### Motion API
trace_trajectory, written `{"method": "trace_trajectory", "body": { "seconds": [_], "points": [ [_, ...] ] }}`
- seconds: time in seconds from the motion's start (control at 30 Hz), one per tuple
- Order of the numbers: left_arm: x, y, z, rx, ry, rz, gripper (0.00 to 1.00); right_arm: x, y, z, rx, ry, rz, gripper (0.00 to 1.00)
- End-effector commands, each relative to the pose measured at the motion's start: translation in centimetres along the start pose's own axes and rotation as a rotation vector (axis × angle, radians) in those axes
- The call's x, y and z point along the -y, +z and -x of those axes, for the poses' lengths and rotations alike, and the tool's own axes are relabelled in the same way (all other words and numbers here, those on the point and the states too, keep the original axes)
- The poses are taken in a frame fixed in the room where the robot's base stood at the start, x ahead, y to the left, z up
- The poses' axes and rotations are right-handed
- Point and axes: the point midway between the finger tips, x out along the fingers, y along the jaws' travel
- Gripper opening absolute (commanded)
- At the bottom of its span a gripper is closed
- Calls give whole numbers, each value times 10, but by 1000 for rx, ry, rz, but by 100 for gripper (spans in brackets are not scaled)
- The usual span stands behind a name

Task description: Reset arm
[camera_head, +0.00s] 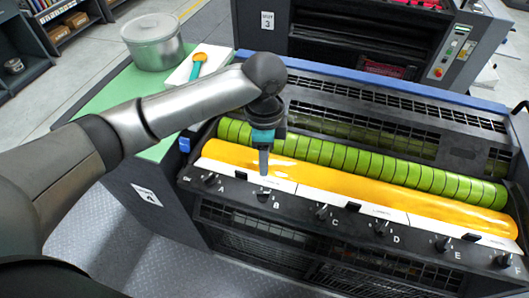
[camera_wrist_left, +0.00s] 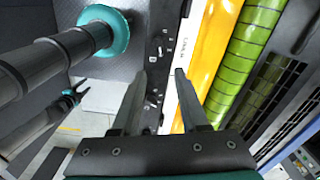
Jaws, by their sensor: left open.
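My left arm reaches in from the left in the head view. Its gripper (camera_head: 264,170) points down over the front of the press unit, just above the panel near the knob marked B (camera_head: 263,195). In the left wrist view the two fingers (camera_wrist_left: 160,74) stand apart with nothing between them. The knob panel (camera_wrist_left: 155,60) shows beyond the fingertips. A dark forked end with a teal part (camera_wrist_left: 70,96), apparently my right gripper, shows at the left of that view, too small to read its jaws.
A yellow ink roller (camera_head: 350,185) and a green roller (camera_head: 330,153) lie behind the knob row. Another machine (camera_head: 370,35) stands behind. Floor (camera_head: 140,240) is clear at lower left.

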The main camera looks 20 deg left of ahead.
Motion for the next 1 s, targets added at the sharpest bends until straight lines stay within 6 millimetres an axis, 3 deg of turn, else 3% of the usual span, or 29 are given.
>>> {"method": "trace_trajectory", "body": {
  "seconds": [0.2,0.73,1.0],
  "points": [
    [0,0,12,0,0,1,44,0,0,0,0,0,0,50],
    [-2,-1,10,-5,1,1,44,0,0,0,0,0,0,50],
    [-39,-34,-15,-131,-7,58,44,0,0,0,0,0,0,50]
  ]
}}
